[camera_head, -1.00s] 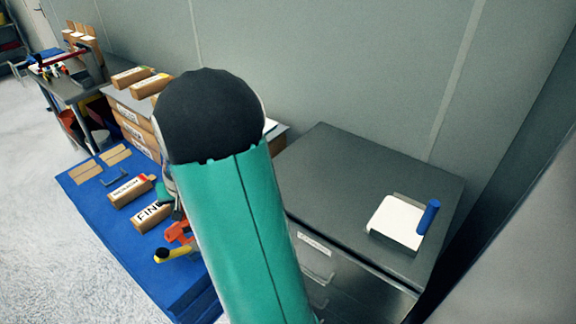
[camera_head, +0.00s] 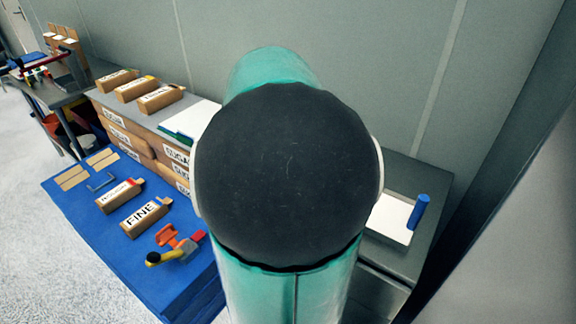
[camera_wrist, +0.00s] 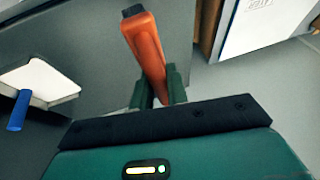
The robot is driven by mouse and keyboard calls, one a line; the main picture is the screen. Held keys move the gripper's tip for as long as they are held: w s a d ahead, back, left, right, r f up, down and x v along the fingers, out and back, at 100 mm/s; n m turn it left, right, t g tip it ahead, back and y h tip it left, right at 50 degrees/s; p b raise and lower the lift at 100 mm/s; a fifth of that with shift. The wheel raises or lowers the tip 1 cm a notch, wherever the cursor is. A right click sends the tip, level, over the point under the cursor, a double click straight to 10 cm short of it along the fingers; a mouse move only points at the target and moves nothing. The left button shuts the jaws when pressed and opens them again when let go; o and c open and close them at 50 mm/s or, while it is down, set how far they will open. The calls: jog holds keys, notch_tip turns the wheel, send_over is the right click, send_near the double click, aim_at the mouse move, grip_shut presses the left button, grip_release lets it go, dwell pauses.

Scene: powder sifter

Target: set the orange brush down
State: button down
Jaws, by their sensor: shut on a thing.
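The orange brush (camera_wrist: 146,50) stands out from between the two green fingers of my gripper (camera_wrist: 157,88) in the wrist view. My gripper is shut on it. Its far end is black. The brush is in the air, in front of a grey surface, and I cannot tell its height. In the head view my own arm hides both my gripper and the held brush.
A grey cabinet (camera_head: 428,170) carries a white tray (camera_head: 391,216) with a blue handle (camera_head: 418,211). At left, a blue platform (camera_head: 95,230) holds labelled boxes (camera_head: 146,216) and an orange-and-yellow tool (camera_head: 175,244). Stacked boxes (camera_head: 130,142) stand behind.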

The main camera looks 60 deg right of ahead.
jog(key=shift+s+d+r+m, duration=0.2)
jog(key=shift+s+r+m, duration=0.1)
jog(key=shift+s, duration=0.3)
jog(key=shift+s+d, duration=0.15)
jog(key=shift+d, duration=0.05)
jog(key=shift+w+d+f, duration=0.75)
jog(key=shift+d+f, duration=1.4)
jog(key=shift+w+d+f, duration=0.8)
jog(key=shift+d+f, duration=1.4)
jog(key=shift+w+d+f, duration=0.75)
jog(key=shift+d+f, duration=1.4)
jog(key=shift+f, duration=0.1)
jog(key=c, duration=1.4)
grip_release()
jog(key=v, duration=1.2)
jog(key=shift+w+a, duration=0.1)
jog(key=shift+w, duration=0.05)
